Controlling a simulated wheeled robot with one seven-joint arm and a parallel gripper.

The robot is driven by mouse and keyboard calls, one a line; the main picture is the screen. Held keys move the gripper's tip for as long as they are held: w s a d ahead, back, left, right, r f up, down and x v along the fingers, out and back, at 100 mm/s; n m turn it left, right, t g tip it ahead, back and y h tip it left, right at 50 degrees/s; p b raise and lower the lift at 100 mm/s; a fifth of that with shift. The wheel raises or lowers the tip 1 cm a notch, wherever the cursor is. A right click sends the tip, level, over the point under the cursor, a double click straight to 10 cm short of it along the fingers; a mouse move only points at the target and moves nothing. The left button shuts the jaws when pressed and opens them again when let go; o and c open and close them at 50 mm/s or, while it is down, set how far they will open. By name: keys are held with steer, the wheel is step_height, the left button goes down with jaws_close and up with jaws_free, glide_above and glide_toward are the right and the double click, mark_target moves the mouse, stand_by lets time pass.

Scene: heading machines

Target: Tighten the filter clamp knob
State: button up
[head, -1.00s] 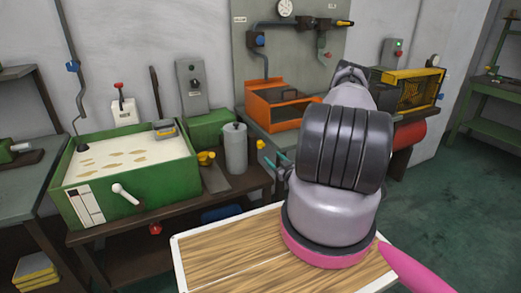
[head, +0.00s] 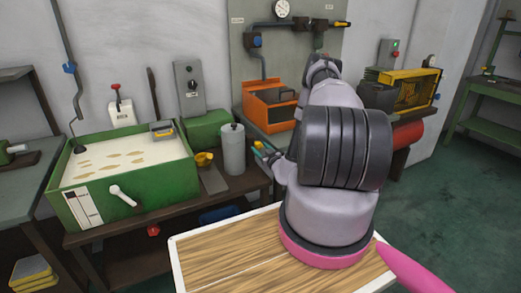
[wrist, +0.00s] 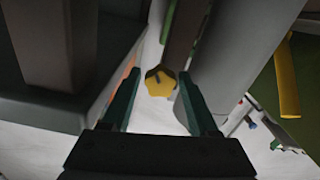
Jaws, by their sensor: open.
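The yellow star-shaped knob (wrist: 160,82) shows in the wrist view between my fingertips, with a dark slot or mark on its face. In the head view a small yellow spot, likely this knob (head: 257,145), shows to the right of the grey cylinder (head: 234,149), which is also in the wrist view (wrist: 243,45). My gripper (wrist: 159,76) is open, with one teal finger on each side of the knob. In the head view my gripper (head: 266,150) is small and partly hidden by my arm. I cannot tell whether the fingers touch the knob.
A green tank (head: 125,184) of pale liquid with a white lever stands at left. A yellow cup (head: 204,159) sits left of the cylinder. An orange box (head: 268,112) is behind my gripper on the bench. A large dark body (wrist: 40,80) fills the left of the wrist view.

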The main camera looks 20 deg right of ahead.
jaws_close()
